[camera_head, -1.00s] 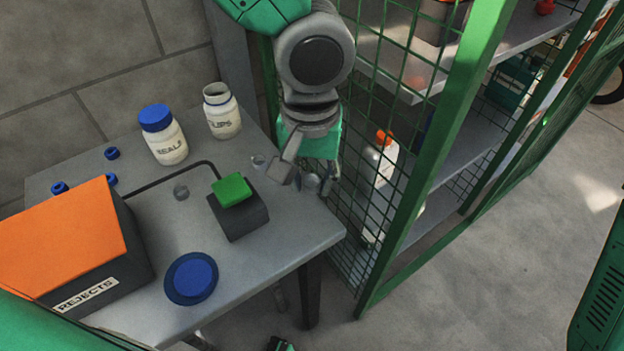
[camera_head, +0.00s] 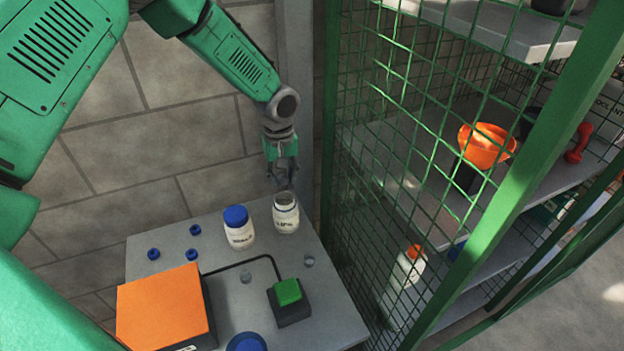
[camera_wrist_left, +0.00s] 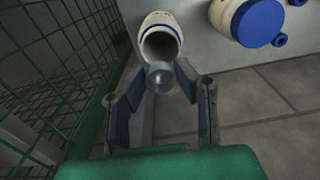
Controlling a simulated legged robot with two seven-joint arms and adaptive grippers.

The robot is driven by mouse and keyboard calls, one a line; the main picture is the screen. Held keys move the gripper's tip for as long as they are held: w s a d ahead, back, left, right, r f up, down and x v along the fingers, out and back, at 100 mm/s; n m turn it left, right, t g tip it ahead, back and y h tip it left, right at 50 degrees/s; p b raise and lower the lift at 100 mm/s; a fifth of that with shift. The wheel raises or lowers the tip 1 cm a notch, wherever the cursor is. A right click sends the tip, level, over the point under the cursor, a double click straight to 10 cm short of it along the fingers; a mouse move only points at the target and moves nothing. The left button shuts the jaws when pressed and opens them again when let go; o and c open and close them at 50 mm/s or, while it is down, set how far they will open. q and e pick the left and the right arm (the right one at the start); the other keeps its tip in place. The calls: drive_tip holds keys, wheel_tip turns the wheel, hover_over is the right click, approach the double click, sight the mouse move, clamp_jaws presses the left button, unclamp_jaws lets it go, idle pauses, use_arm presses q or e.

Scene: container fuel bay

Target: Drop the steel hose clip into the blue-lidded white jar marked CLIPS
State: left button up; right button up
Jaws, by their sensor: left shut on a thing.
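My left gripper (camera_head: 283,181) hangs just above the white jar with CLIPS-like lettering (camera_head: 286,214), which stands open and upright at the back of the grey table. In the left wrist view, my left gripper (camera_wrist_left: 163,98) is shut on a shiny round steel hose clip (camera_wrist_left: 161,77) at its fingertips. The open mouth of the jar (camera_wrist_left: 160,42) shows just beyond the clip, which overlaps its rim in the picture. A loose blue lid (camera_head: 247,342) lies at the table's front edge, partly cut off. My right gripper is out of view.
A blue-capped white jar (camera_head: 239,228) stands left of the open one. A green button box (camera_head: 289,300), an orange-topped box (camera_head: 160,306), small grey rings (camera_head: 308,261) and blue rings (camera_head: 195,229) are on the table (camera_head: 335,326). A green mesh cage (camera_head: 375,170) stands close on the right.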

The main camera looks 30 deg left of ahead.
sight(286, 212)
use_arm(q)
drive_tip(key=shift+a+r, duration=0.1)
drive_tip(key=shift+a, duration=0.8)
wheel_tip(286, 212, down, 6)
drive_tip(key=b, duration=0.4)
drive_tip(key=shift+b, duration=0.3)
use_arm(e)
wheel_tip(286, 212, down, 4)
use_arm(q)
drive_tip(key=o, duration=0.9)
drive_tip(key=shift+c, duration=0.2)
drive_tip(key=shift+d, duration=0.1)
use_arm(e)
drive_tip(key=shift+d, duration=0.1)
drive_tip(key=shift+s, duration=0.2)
